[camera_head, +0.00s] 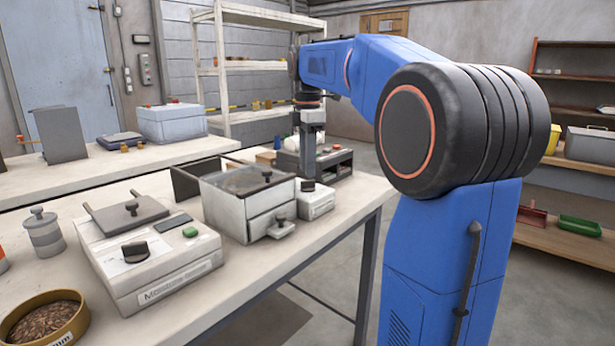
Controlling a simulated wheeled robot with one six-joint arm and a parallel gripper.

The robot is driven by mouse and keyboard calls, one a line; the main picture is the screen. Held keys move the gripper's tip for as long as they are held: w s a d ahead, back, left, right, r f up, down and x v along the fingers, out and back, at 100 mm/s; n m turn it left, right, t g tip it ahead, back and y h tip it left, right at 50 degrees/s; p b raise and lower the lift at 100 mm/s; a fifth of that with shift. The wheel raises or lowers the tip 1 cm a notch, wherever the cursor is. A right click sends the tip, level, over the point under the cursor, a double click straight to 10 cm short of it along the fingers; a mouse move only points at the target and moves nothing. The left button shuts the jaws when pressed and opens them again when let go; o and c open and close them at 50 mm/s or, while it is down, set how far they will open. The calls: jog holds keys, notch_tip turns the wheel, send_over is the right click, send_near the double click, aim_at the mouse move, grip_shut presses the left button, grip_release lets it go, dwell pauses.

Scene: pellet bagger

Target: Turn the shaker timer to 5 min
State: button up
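A small white box (317,205) with a dark knob (308,186) on its top stands at the right side of a larger grey-white unit (243,215). It looks like the shaker timer, but its dial marks and knob setting are too small to read.
A moisture analyzer (165,283) with a dark knob stands left on the front bench (290,250). A bowl of pellets (42,325) and a grey lidded canister (44,234) are further left. A dark rack (335,167) stands close behind my gripper.

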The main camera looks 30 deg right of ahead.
aim_at(308, 185)
jog(key=shift+f, duration=1.9)
grip_shut()
jog(key=shift+m, duration=0.4)
jog(key=m, duration=1)
jog(key=shift+m, duration=0.4)
